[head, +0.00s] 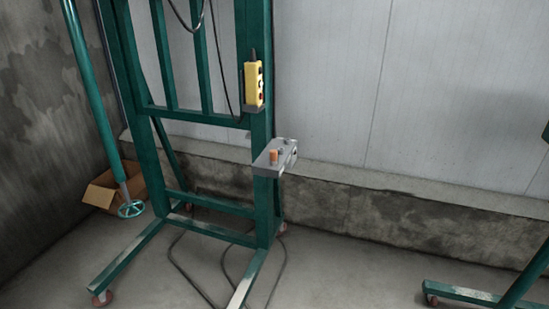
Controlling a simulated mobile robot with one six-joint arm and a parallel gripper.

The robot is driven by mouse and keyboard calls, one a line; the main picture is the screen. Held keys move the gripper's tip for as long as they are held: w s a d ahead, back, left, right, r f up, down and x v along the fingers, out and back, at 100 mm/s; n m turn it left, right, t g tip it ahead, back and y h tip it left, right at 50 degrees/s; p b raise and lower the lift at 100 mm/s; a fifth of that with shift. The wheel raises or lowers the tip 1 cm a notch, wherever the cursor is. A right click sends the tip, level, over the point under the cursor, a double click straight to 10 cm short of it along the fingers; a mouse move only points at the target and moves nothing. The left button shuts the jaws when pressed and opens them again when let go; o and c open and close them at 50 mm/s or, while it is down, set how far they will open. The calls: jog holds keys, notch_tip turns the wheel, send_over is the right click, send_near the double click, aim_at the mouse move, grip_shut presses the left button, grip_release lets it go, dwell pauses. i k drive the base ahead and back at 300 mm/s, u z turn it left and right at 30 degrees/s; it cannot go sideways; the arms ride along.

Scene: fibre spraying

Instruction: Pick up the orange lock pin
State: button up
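A small orange piece, which looks like the orange lock pin (273,156), stands on a grey bracket or small shelf (268,170) fixed to the right post of the green frame. It is small in the head view, so its exact shape and how it is seated are hard to tell. Small grey fittings sit beside it on the bracket. My gripper is not in view.
The green wheeled frame (259,210) stands before a pale panel wall and low concrete ledge. A yellow control pendant (253,84) hangs above the bracket. Cables (178,265) lie on the floor. A cardboard box (100,194) is at left. Floor is clear at centre right.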

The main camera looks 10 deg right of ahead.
aim_at(273, 153)
jog(key=z, duration=0.5)
jog(key=i, duration=1.05)
jog(key=z, duration=0.3)
jog(key=k, duration=0.2)
jog(key=u, duration=2.9)
